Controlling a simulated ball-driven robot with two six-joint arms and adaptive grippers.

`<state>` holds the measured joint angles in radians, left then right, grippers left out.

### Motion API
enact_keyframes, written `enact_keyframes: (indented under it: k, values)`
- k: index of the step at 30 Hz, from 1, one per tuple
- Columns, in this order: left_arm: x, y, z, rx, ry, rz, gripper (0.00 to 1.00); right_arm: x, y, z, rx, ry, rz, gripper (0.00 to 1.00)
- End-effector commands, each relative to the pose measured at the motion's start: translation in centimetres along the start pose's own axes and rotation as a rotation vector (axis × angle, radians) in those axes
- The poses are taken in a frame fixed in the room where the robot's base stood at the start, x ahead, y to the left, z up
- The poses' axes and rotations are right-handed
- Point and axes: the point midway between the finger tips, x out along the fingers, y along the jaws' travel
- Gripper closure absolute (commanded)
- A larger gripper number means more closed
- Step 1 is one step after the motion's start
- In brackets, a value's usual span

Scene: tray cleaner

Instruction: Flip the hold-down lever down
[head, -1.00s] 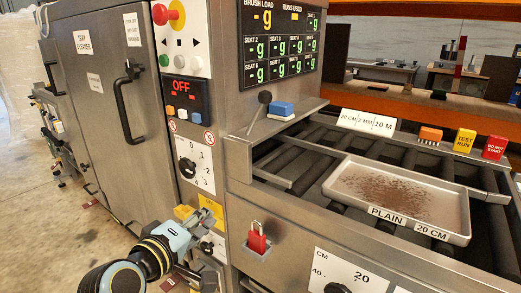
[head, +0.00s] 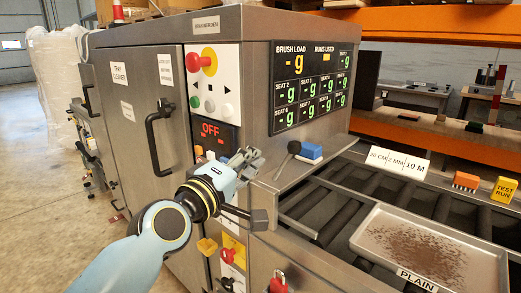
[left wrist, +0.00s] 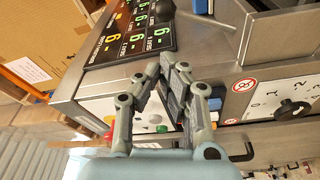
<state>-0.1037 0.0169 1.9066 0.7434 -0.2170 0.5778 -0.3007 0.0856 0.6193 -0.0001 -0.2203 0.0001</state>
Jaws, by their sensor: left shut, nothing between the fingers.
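The hold-down lever (head: 288,155) has a black knob on a thin stem and stands tilted up on the metal ledge, beside a blue block (head: 311,151). Its black knob also shows at the top of the left wrist view (left wrist: 163,10). My left gripper (head: 250,161) is shut and empty, in front of the machine's face to the left of the lever. A gap shows between its fingertips and the lever. In the left wrist view the closed fingers (left wrist: 170,68) point toward the lever and display. My right gripper is not in view.
The display panel (head: 312,85) is above the lever. The OFF panel (head: 215,134) and door handle (head: 160,135) are left of my gripper. A tray (head: 370,240) with brown crumbs lies on dark rollers at right. A white card (head: 398,163) stands behind the rollers.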

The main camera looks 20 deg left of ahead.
Motion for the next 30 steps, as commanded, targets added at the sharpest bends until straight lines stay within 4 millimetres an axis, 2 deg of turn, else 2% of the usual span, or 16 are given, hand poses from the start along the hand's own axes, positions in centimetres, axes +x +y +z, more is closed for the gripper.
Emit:
enact_keyframes:
  k: [9,15,20,30]
  values:
    - [5.8,0.1,0.0,0.0,0.0,0.002,1.0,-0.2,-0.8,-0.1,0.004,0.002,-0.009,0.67]
    - [8.2,0.0,0.0,0.0,0.0,0.001,1.0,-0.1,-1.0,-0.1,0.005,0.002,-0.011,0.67]
    - [8.9,0.0,0.0,0.0,0.0,0.0,1.0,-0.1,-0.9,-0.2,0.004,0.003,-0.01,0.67]
    - [8.9,0.0,0.0,0.002,0.0,0.0,1.0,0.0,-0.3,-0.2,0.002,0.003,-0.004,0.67]
